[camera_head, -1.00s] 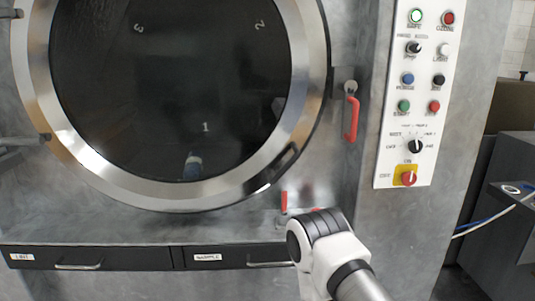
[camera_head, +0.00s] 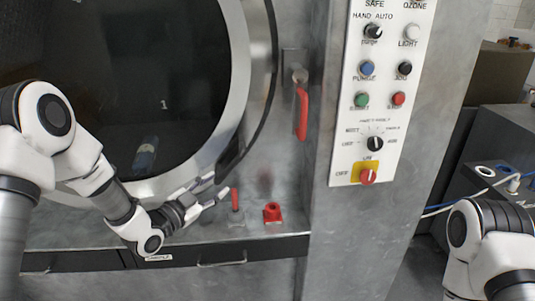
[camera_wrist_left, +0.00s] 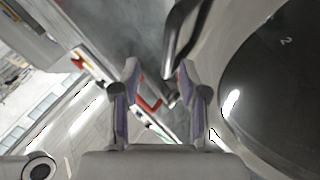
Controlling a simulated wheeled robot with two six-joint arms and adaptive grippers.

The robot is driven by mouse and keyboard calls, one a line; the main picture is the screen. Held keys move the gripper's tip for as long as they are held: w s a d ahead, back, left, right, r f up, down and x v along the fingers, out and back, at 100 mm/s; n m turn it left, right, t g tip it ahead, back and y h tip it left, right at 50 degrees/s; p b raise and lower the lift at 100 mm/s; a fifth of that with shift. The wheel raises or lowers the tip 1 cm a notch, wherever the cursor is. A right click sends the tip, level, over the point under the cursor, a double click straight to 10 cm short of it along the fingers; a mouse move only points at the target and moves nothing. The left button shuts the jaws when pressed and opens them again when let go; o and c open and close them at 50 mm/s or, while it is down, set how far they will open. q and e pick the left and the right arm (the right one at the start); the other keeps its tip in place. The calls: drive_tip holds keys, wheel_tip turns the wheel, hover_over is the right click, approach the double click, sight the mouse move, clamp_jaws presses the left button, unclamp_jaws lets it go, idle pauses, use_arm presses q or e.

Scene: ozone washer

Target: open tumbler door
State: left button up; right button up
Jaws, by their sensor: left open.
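The round tumbler door (camera_head: 239,70) has dark glass in a broad metal rim and looks shut in the head view. Its dark handle (camera_head: 232,160) is at the rim's lower right. My left gripper (camera_head: 217,186) is open and empty, just below the handle, with its fingers pointing right. In the left wrist view, a dark curved handle (camera_wrist_left: 176,42) stands ahead of the open fingers (camera_wrist_left: 158,76), beyond the fingertips and not between them. The dark door glass (camera_wrist_left: 285,75) fills the right side there. My right gripper is out of view; only part of that arm shows at lower right.
A red lever (camera_head: 301,113) hangs right of the door. A short red lever (camera_head: 235,199) stands close to the left fingertips, with a red knob (camera_head: 272,212) beside it. A control panel (camera_head: 380,110) is further right. Drawers (camera_head: 225,254) run below.

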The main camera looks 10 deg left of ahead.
sight(227, 170)
use_arm(q)
drive_tip(key=p+x, duration=0.1)
drive_tip(key=x, duration=0.2)
drive_tip(key=r+p+x, duration=0.1)
drive_tip(key=x, duration=0.3)
drive_tip(key=shift+w+r, duration=0.25)
drive_tip(key=shift+w, duration=0.05)
drive_tip(key=shift+s+a, duration=0.1)
drive_tip(key=shift+a, duration=0.15)
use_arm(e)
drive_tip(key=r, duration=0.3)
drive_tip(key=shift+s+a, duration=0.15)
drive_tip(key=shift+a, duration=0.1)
use_arm(q)
clamp_jaws()
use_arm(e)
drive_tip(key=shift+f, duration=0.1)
